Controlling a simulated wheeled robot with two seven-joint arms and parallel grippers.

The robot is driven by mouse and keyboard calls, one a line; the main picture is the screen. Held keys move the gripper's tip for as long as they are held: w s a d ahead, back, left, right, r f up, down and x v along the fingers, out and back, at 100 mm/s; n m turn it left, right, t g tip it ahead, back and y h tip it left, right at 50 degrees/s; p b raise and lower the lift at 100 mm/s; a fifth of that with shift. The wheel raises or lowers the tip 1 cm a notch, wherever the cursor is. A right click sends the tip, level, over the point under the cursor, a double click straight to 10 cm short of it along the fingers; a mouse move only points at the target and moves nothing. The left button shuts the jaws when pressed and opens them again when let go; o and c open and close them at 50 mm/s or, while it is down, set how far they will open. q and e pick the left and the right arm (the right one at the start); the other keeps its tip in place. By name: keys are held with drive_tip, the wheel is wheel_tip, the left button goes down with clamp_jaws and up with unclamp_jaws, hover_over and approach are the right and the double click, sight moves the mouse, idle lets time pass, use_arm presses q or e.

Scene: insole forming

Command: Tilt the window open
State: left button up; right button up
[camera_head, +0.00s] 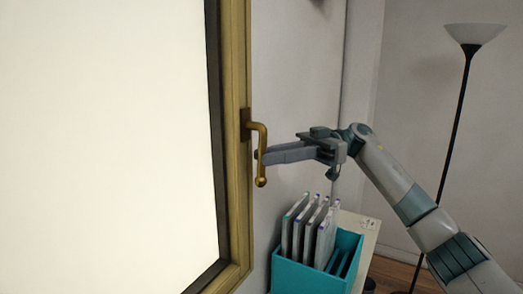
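The window (105,140) fills the left of the head view, with a bright white pane in a gold-brown frame (238,205). Its brass handle (262,170) is on the right side of the frame, with the grip hanging downward. The window looks closed. My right gripper (264,155) comes in from the right, its fingers level and pointing left at the handle. The fingertips overlap the handle grip in the picture; whether they touch or clasp it cannot be told. My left gripper is not in view.
A teal holder (308,278) with several upright thin cases (308,235) stands on a light-topped cabinet (362,232) below my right gripper. A black floor lamp (457,115) with a white shade stands at the right, behind my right arm.

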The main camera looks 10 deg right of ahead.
drive_tip(key=shift+p+x, duration=0.35)
drive_tip(key=shift+x, duration=1)
clamp_jaws()
